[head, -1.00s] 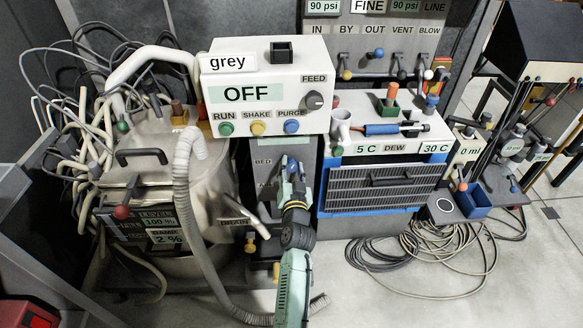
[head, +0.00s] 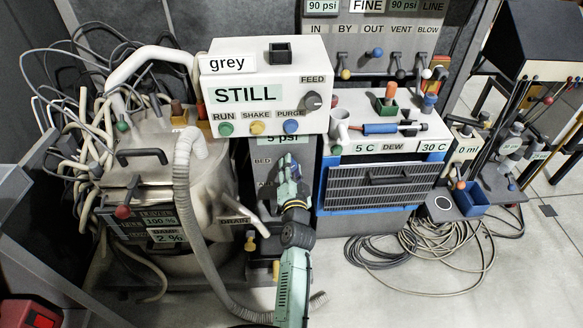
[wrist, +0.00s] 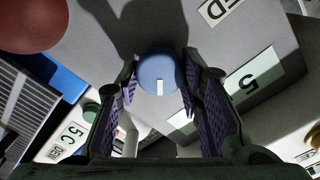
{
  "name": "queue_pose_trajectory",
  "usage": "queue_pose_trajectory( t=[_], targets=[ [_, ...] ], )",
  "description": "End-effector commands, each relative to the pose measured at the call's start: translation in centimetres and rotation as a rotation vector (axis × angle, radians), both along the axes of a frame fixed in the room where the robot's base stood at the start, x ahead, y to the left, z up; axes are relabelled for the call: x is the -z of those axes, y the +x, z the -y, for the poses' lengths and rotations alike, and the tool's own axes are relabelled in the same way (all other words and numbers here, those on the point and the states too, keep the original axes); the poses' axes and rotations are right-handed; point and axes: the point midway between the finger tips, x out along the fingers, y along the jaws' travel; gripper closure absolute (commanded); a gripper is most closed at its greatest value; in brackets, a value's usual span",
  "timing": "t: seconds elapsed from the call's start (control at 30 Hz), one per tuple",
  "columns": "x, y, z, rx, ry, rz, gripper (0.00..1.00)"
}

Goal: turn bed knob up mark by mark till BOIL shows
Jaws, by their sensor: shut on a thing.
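The bed knob (wrist: 158,72) is a round blue knob with a white mark, seen between my fingers in the wrist view. My gripper (wrist: 160,88) is shut on it, with purple pads at its left and right sides. In the head view my gripper (head: 289,168) reaches the dark panel by the BED label (head: 263,162) and hides the knob. A display (head: 282,138) above it reads 5 psi, partly covered by the box. The white box's display (head: 245,95) reads STILL.
A grey hose (head: 183,200) curves down left of my arm. A DRAIN lever (head: 262,222) juts out close to it. The blue-edged grille unit (head: 370,185) stands to the right. Coiled cables (head: 430,260) lie on the floor.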

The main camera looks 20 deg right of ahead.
Motion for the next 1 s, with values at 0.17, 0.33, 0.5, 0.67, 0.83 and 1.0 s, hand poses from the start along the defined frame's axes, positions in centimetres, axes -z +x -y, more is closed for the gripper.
queue_pose_trajectory(
  t=[0.17,0.33,0.5,0.67,0.83,1.0],
  targets=[
    [-0.2,0.1,0.0,0.000,-0.001,0.004,0.94],
    [-0.2,0.1,0.0,0.000,-0.002,0.004,0.57],
    [-0.1,0.1,0.0,0.000,-0.002,0.002,0.46],
    [-0.1,0.0,0.0,0.000,-0.001,0.001,0.46],
    [0.0,-0.3,-0.1,0.000,-0.002,0.001,0.46],
    [0.1,-2.5,-0.7,0.000,-0.002,-0.002,0.46]
  ],
)
